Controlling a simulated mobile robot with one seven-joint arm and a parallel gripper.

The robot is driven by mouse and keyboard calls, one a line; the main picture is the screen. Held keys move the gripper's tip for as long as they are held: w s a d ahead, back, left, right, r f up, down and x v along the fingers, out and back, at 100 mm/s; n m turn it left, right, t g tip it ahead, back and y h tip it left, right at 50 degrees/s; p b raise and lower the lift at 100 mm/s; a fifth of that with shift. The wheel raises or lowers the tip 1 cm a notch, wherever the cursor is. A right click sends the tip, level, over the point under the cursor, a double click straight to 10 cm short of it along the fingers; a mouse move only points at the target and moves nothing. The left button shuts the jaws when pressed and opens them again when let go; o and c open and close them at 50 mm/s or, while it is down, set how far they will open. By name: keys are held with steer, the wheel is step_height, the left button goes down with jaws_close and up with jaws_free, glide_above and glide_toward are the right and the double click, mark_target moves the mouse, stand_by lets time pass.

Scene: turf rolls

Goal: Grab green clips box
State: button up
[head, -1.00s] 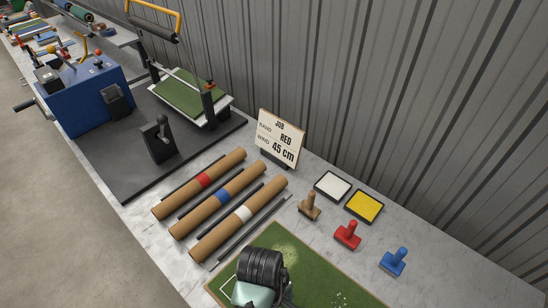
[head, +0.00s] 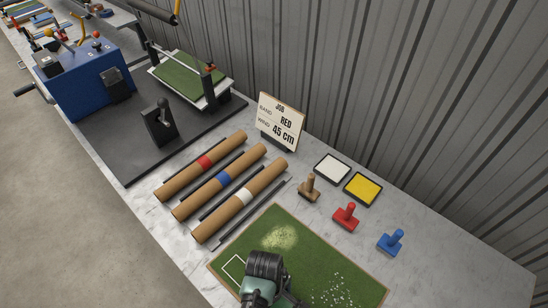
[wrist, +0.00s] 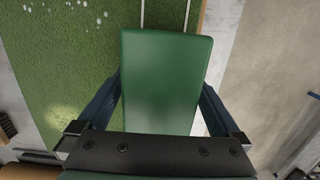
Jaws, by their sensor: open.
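In the wrist view, a plain green box (wrist: 165,75) lies between the two fingers of my gripper (wrist: 160,95). The fingers are open, one on each side of the box. The left finger is close to the box's side; I cannot tell whether either finger touches it. The box's near end is hidden behind my gripper's body. In the head view, the end of my arm (head: 264,280) is over the near left part of the green turf mat (head: 310,260), and it hides the box and the fingers.
Cardboard tubes with red, blue and white bands (head: 222,180) lie left of the mat. Stamps in brown, red and blue (head: 391,242), and white and yellow pads (head: 363,189), stand behind it. The counter's right end (head: 450,265) is clear.

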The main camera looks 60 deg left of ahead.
steer(key=shift+c, duration=0.2)
jaws_close()
steer(key=shift+r, duration=0.1)
